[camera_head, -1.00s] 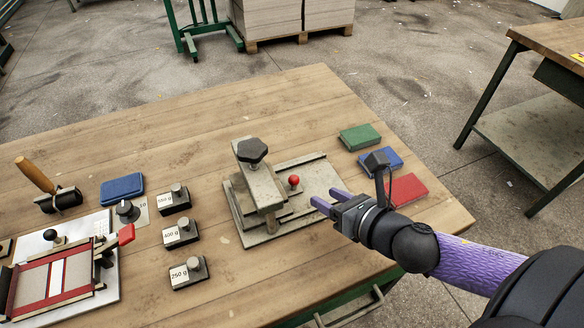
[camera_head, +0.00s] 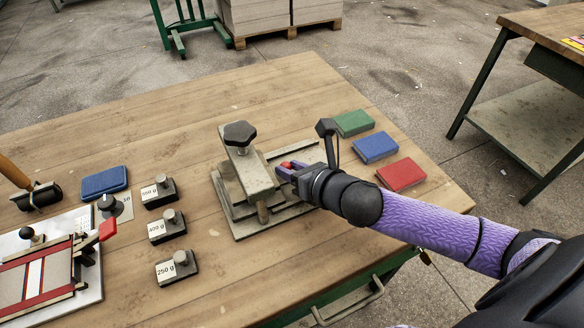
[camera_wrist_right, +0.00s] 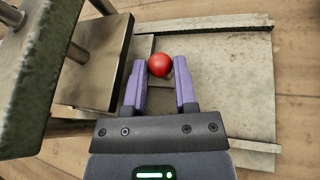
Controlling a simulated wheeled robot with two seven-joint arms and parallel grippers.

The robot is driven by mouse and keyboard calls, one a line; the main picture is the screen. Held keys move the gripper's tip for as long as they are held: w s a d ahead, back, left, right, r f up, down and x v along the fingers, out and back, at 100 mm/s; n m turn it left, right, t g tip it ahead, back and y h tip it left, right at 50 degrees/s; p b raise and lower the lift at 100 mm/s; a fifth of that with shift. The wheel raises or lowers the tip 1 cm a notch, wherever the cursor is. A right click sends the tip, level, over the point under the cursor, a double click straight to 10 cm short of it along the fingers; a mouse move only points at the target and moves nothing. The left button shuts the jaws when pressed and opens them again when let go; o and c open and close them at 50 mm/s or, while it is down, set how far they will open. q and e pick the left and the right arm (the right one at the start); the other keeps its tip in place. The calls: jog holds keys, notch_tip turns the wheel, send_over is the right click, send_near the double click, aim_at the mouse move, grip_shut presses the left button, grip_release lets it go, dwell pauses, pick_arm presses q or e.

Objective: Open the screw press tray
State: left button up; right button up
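The screw press (camera_head: 247,178) stands in the middle of the wooden table, with a black star knob (camera_head: 240,134) on top. Its tray (camera_wrist_right: 215,65) is a grey plate that extends to the right of the press frame. A red ball knob (camera_wrist_right: 160,65) on the tray lies between the tips of my right gripper (camera_wrist_right: 160,75). The purple fingers are parted, one on each side of the knob; whether they touch it is unclear. In the head view the right gripper (camera_head: 287,168) partly hides the knob. My left gripper is not in view.
Green, blue and red blocks (camera_head: 401,174) lie right of the press near the table edge. Several labelled weights (camera_head: 172,227) stand to its left. A blue pad (camera_head: 104,182) and a red-framed fixture (camera_head: 45,275) are further left. Bare table lies in front of the press.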

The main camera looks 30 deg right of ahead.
grip_shut()
dwell(1.1)
